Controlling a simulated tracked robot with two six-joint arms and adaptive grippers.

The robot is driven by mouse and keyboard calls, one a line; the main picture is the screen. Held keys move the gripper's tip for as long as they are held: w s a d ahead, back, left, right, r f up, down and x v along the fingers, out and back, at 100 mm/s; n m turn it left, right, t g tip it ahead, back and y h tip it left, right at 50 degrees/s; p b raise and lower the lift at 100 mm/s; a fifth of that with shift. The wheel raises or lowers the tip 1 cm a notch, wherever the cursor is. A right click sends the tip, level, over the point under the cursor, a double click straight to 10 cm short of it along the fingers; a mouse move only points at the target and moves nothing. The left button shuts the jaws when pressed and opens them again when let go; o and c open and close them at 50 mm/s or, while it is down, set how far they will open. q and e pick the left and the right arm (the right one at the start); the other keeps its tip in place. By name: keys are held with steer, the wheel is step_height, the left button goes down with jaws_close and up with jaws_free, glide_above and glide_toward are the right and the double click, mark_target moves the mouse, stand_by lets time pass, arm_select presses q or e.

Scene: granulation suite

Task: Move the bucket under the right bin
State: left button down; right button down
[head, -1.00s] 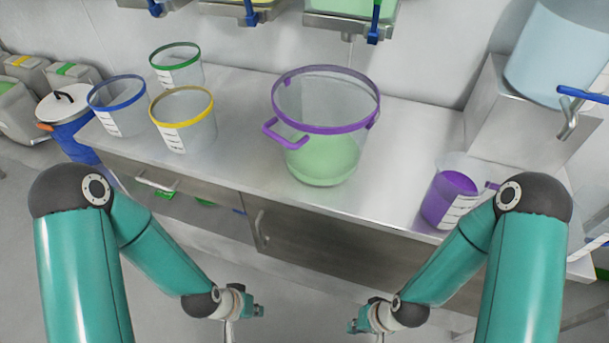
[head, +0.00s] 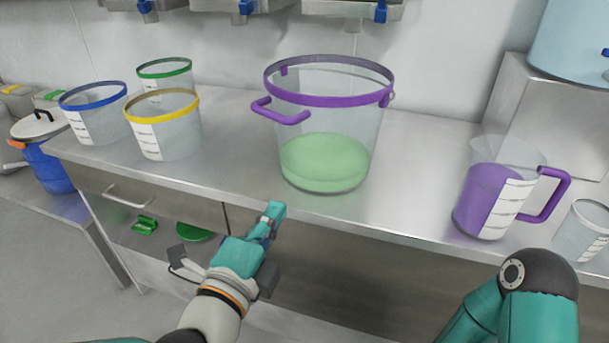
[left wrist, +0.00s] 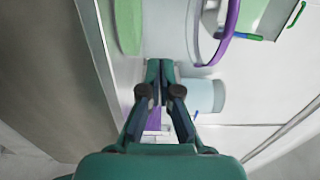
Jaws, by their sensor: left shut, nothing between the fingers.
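The bucket (head: 325,125) is a clear round pail with a purple rim, a purple side handle and green liquid inside. It stands upright on the steel counter, below the right bin (head: 352,10) of the wall row; only that bin's lower edge and blue tap show. My left gripper (head: 272,213) is shut and empty, in front of the counter edge, below and left of the bucket and apart from it. In the left wrist view its closed fingers (left wrist: 160,70) point toward the counter side, with the bucket's purple rim (left wrist: 230,38) at the upper right. My right gripper is out of view.
Pails with blue (head: 95,115), green (head: 166,80) and yellow (head: 163,125) rims stand left on the counter (head: 235,160). A jug of purple liquid (head: 490,200) stands right, beside a small clear beaker (head: 582,230). Free counter lies on both sides of the bucket.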

mark_target(308, 159)
arm_select(q)
steer(key=x, duration=1.3)
steer(key=shift+w, duration=0.1)
